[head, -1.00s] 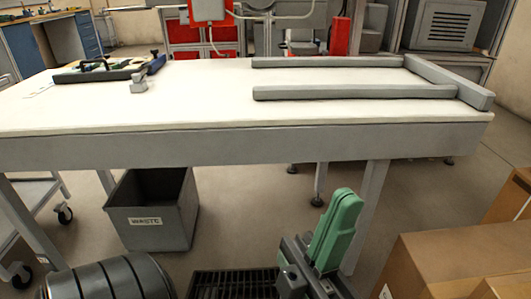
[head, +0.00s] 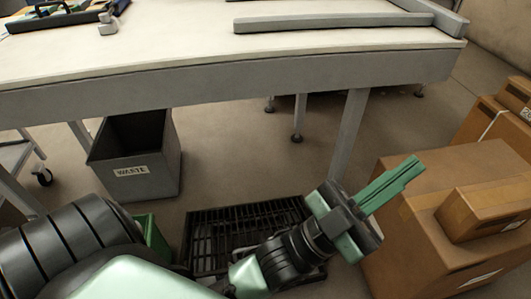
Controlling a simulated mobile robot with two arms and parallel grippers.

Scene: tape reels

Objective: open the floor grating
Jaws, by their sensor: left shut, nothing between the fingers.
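The black floor grating (head: 235,222) lies on the floor below the front of the table, in the lower middle of the head view. It looks flat, with rows of slots. My left arm crosses its near side and hides part of it. My left gripper (head: 413,171) is to the right of the grating, its green fingers shut together with nothing between them. The fingers point up and right in the picture, away from the grating, and overlap the boxes in view. My right gripper is not in view.
A long table (head: 200,82) runs across above the grating, with a table leg (head: 348,135) behind the gripper. A grey waste bin (head: 135,160) stands left of the grating. Cardboard boxes (head: 440,225) crowd the right. Floor between bin and table leg is clear.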

